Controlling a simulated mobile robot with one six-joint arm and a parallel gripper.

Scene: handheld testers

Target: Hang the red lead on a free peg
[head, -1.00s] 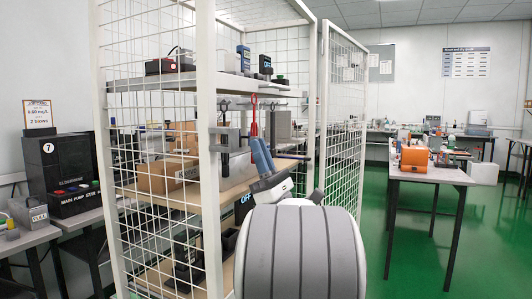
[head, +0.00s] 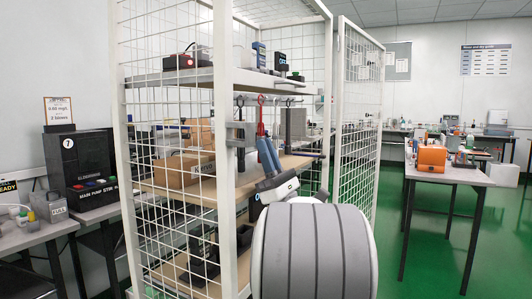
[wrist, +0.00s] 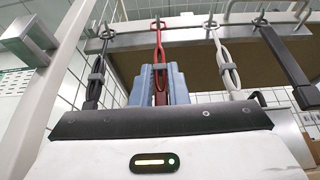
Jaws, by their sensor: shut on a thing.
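My gripper shows in the head view (head: 268,155) and the wrist view (wrist: 160,82). Its blue fingers are shut on the red lead (wrist: 159,50), which stands upright between them. The red lead also shows in the head view (head: 261,112). Its top loop is at a peg (wrist: 158,23) on the rail; I cannot tell whether the loop is around the peg or in front of it. A dark grey lead (wrist: 98,75) hangs on the peg to the left. A pale lead with a grey tie (wrist: 229,75) hangs on the peg to the right.
The peg rail (wrist: 186,38) runs under a shelf (head: 185,77) carrying testers. A black item (wrist: 286,68) hangs farther right. The white cage post (head: 223,150) and a grey block (wrist: 25,40) stand close on the left. A cardboard box (head: 183,172) sits on the lower shelf.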

